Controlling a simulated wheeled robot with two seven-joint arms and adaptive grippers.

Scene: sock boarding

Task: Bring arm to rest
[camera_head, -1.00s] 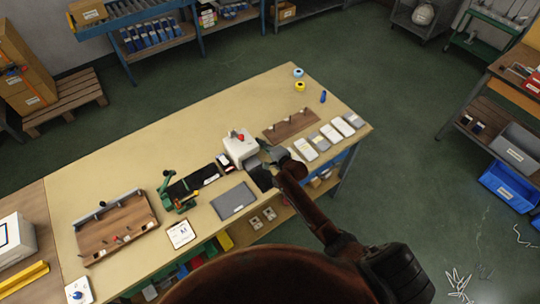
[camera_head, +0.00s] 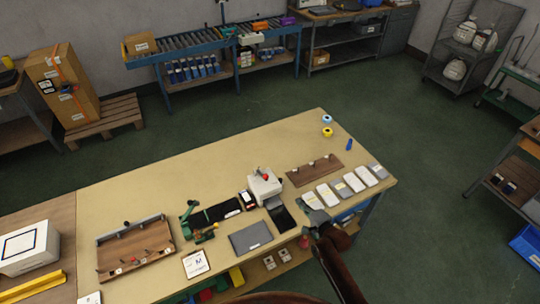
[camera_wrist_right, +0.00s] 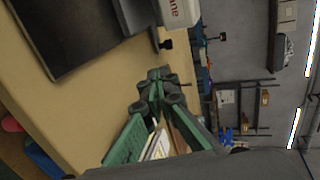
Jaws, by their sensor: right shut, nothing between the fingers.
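My right gripper (camera_head: 316,217) is at the table's front edge in the head view, its arm coming up from the bottom. It is just right of a dark flat piece (camera_head: 281,216) and in front of a row of white and grey packets (camera_head: 325,195). In the right wrist view its green fingers (camera_wrist_right: 158,80) meet at the tips, with nothing between them. The tan table top (camera_head: 160,175) shows beside them. My left gripper is in neither view.
On the table (camera_head: 230,150) are a white device with a red knob (camera_head: 264,187), a green tool (camera_head: 190,222), a grey pad (camera_head: 250,237), a pegged board (camera_head: 313,170) and a wooden rack (camera_head: 134,245). The table's back half is mostly clear.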

